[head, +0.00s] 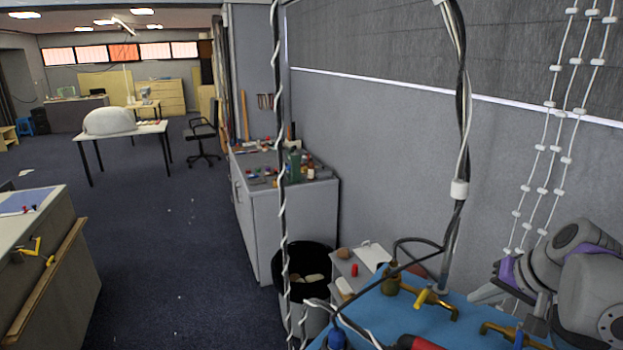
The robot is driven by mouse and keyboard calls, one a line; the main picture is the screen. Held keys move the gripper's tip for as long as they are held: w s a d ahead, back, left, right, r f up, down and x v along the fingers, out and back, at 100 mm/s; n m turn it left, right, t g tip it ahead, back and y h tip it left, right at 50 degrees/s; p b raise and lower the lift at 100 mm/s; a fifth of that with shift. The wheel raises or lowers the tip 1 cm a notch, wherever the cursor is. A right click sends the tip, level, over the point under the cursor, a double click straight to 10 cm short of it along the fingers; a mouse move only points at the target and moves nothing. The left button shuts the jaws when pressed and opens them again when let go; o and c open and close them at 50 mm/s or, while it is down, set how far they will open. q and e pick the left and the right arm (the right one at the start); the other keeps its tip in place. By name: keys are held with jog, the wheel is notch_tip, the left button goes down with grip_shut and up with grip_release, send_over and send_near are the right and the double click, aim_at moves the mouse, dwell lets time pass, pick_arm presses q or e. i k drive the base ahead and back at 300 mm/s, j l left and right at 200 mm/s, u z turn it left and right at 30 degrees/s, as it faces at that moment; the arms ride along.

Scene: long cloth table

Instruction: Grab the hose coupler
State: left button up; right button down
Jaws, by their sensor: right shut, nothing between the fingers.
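My right gripper (487,292) is at the right, above the blue table top (385,318). Its grey fingers point left, shut and empty. Below and left of it, a brass tap with a yellow handle (430,298) lies on the blue top. I cannot tell whether either one is the hose coupler; no other piece is clearly one. My left gripper is not in view.
A red and black object (418,342) and a blue object (336,340) sit at the front edge of the picture. Twisted cables (462,130) hang down over the table. A black bin (306,268) and a grey cabinet (290,215) stand beyond. A grey wall rises behind the table.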

aim_at(392, 266)
jog(key=k, duration=0.95)
